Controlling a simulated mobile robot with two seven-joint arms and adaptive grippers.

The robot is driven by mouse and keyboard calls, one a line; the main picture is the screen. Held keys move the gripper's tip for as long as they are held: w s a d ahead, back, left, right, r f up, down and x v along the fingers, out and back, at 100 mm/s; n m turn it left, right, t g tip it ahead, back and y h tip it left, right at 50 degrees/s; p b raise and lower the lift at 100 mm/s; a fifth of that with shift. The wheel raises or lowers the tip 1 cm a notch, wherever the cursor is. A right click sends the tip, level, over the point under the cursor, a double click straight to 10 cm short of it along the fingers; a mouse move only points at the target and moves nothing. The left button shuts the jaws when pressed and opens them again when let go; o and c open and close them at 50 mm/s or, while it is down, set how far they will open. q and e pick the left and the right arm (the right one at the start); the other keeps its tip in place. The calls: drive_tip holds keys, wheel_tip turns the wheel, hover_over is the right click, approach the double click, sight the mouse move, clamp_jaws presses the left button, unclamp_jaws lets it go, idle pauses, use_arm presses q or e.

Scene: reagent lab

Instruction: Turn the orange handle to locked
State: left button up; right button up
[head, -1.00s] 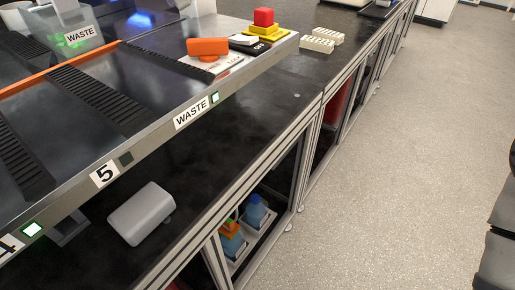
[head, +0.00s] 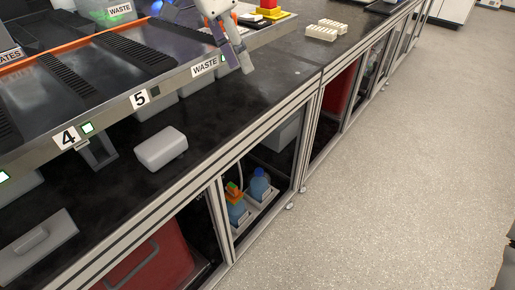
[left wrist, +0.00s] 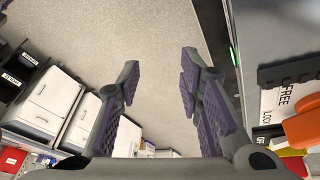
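The orange handle (left wrist: 303,124) shows at the right edge of the left wrist view, on a plate with the words FREE (left wrist: 287,96) and LOCK, partly cut off. In the head view my left gripper (head: 236,54) hides most of the handle; only a little orange shows beside it. My left gripper hangs at the front edge of the metal deck, fingers pointing down. In the left wrist view its fingers (left wrist: 161,72) are apart with only floor between them. The handle lies outside them, to the right. My right gripper is in neither view.
A red button on a yellow base (head: 271,13) stands right of the gripper. White racks (head: 321,31) lie on the black bench beyond. The deck's metal front edge (head: 110,108) carries number labels. A grey case (head: 161,148) sits on the bench below.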

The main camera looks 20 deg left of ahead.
use_arm(q)
drive_tip(key=s+d+f+n, duration=0.2)
drive_tip(key=s+f, duration=0.1)
drive_tip(key=f, duration=0.6)
drive_tip(key=s+d+f+n+g, duration=0.1)
drive_tip(key=s+d+f+n, duration=0.1)
drive_tip(key=f, duration=0.7)
drive_tip(key=shift+s+d+f, duration=0.35)
drive_tip(key=shift+s+d, duration=0.15)
drive_tip(key=shift+s, duration=0.2)
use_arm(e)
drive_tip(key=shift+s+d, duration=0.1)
